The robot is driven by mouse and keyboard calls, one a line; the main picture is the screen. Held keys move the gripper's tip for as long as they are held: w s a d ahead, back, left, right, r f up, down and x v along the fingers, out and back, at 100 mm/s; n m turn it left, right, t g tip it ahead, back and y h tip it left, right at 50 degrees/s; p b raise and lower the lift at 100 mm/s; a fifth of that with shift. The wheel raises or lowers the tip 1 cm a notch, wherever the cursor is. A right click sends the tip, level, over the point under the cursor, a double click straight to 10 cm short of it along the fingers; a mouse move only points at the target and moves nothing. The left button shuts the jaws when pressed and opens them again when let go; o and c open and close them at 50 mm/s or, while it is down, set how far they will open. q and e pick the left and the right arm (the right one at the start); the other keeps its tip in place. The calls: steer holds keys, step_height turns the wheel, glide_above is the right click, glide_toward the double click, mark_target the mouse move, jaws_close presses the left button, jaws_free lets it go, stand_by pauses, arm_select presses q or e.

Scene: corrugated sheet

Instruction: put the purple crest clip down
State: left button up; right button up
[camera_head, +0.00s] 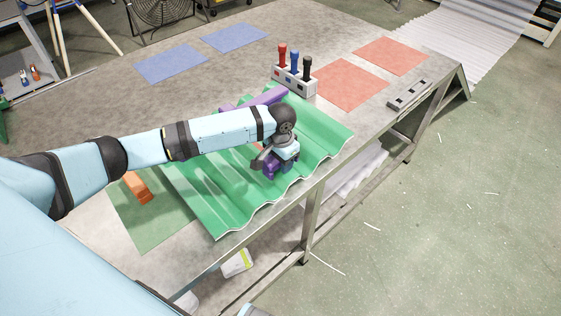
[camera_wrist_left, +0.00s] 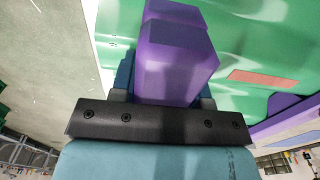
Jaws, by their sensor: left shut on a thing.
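The purple crest clip (camera_head: 270,169) is held in my left gripper (camera_head: 276,160), over the near edge of the green corrugated sheet (camera_head: 325,130). In the left wrist view the clip (camera_wrist_left: 178,60) fills the space between the fingers (camera_wrist_left: 165,95), with the green sheet (camera_wrist_left: 290,45) beside it. I cannot tell whether the clip touches the sheet. A longer purple piece (camera_head: 265,97) lies across the far side of the sheet, partly hidden by my left arm. My right gripper is not in view.
A grey holder (camera_head: 294,82) with red, blue and black-handled tools stands behind the sheet. An orange block (camera_head: 137,187) lies on a green mat (camera_head: 150,228) at left. Red mats (camera_head: 348,84) and blue mats (camera_head: 170,64) lie flat on the table. A slotted bar (camera_head: 409,95) lies by the right edge.

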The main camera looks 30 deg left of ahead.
arm_select(q)
steer(key=shift+s+f, duration=0.2)
steer(key=shift+f, duration=0.15)
